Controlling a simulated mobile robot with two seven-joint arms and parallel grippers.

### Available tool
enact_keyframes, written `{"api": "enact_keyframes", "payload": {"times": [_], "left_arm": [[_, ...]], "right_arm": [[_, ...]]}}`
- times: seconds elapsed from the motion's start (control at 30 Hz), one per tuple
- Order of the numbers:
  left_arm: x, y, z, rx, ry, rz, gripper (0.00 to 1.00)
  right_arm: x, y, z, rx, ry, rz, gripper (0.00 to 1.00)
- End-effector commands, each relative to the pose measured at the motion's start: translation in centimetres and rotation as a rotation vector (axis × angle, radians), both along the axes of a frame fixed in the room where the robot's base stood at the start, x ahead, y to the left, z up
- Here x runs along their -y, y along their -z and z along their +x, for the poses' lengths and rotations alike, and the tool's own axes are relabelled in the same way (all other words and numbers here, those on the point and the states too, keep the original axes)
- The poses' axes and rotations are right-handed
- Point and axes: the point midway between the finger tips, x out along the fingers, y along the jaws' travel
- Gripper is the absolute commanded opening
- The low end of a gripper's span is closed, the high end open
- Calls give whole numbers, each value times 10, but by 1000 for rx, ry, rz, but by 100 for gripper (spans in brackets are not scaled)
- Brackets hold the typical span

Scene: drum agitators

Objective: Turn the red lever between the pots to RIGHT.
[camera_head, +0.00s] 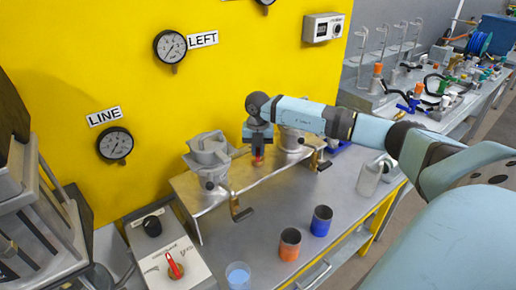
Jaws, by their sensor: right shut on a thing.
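Two grey metal pots, the left pot (209,155) and the right pot (292,142), stand on a metal bench stand (185,187). The red lever (257,160) is between them, with only a small red-orange part showing below my gripper. My right gripper (258,143) reaches in from the right, points down and is shut on the lever. The fingers hide most of the lever, so its exact direction cannot be told. The LEFT sign (203,39) is on the yellow wall above. My left gripper is not in view.
A control box with a red knob (174,267) sits at front left. A clear bottle (369,178) stands at right, below my arm. Gauges hang on the wall.

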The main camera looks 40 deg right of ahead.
Motion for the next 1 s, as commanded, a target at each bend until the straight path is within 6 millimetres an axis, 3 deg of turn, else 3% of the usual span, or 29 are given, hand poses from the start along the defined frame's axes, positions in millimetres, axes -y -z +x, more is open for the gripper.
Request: {"api": "enact_keyframes", "payload": {"times": [0.3, 0.8, 0.83, 0.93, 1.0], "left_arm": [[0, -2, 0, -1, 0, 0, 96], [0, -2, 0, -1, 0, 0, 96], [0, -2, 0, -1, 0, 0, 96], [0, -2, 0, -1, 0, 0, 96], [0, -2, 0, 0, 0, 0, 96]], "right_arm": [[0, -2, 1, 4, 109, 1, 0], [1, -2, 1, 4, 128, 1, 0], [1, -2, 1, 4, 128, 1, 16], [1, -2, 1, 3, 127, 0, 39], [1, -1, 1, 3, 127, 0, 39]]}}
